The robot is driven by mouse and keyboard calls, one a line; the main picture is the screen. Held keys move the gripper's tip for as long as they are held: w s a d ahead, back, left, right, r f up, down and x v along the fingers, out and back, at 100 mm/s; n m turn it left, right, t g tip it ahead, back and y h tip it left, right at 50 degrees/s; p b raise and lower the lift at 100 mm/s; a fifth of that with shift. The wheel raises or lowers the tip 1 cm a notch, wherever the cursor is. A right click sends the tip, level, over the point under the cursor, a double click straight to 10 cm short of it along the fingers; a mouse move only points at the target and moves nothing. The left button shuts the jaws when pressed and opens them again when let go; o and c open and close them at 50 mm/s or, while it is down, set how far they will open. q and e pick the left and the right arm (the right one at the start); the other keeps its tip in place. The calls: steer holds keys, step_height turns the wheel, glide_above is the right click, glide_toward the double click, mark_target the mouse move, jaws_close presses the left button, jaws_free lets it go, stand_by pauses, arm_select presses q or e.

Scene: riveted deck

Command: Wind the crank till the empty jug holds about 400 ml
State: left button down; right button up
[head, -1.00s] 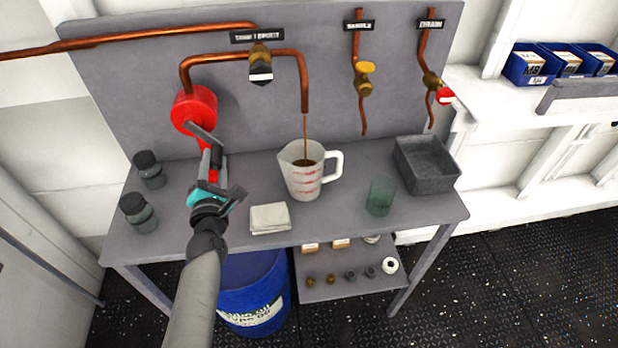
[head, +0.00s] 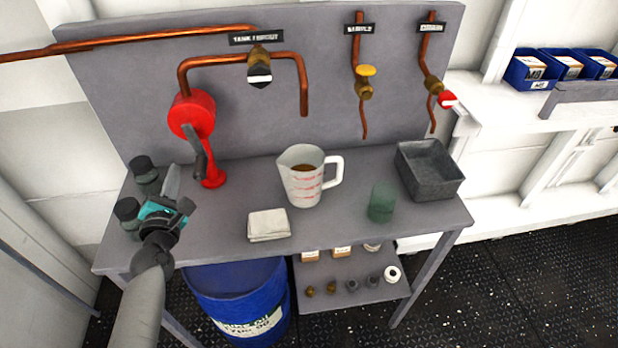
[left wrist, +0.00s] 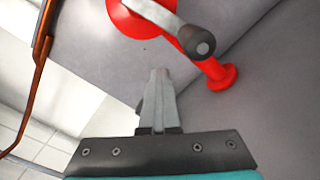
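The white measuring jug (head: 303,180) with red marks stands upright on the bench, its handle to the right. Brown liquid shows inside; I cannot read its level. The copper spout (head: 304,100) ends above the jug, and no stream runs from it. The red crank pump (head: 191,113) stands left of the jug. Its grey crank arm (head: 197,148) hangs down with the dark handle low; the handle also shows in the left wrist view (left wrist: 198,42). My left gripper (head: 174,172) is left of the crank, apart from it, with its fingers together and empty. My right gripper is out of view.
Two dark jars (head: 145,172) (head: 128,212) stand close by my left gripper. A folded cloth (head: 268,225), a green glass (head: 382,202) and a grey tray (head: 430,170) are on the bench. Sample valve (head: 365,82) and red drain valve (head: 446,100) are on the panel. A blue drum (head: 240,300) stands below.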

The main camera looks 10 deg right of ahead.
arm_select(q)
steer(key=shift+w+a+r+b, duration=0.1)
steer(key=shift+a+r+b, duration=0.1)
steer(key=shift+a, duration=0.6)
steer(key=shift+s+a+r+b, duration=0.1)
steer(key=shift+a+r+b, duration=0.05)
steer(key=shift+a, duration=0.6)
steer(key=shift+w+a+r+b, duration=0.1)
steer(key=shift+a+r+b, duration=0.1)
steer(key=shift+a, duration=0.6)
steer(key=a+r+b, duration=0.2)
steer(key=a+b, duration=0.4)
steer(key=a, duration=0.7)
steer(key=shift+w+a+r, duration=0.15)
steer(key=shift+w+a, duration=0.05)
steer(key=shift+w, duration=0.05)
stand_by(0.4)
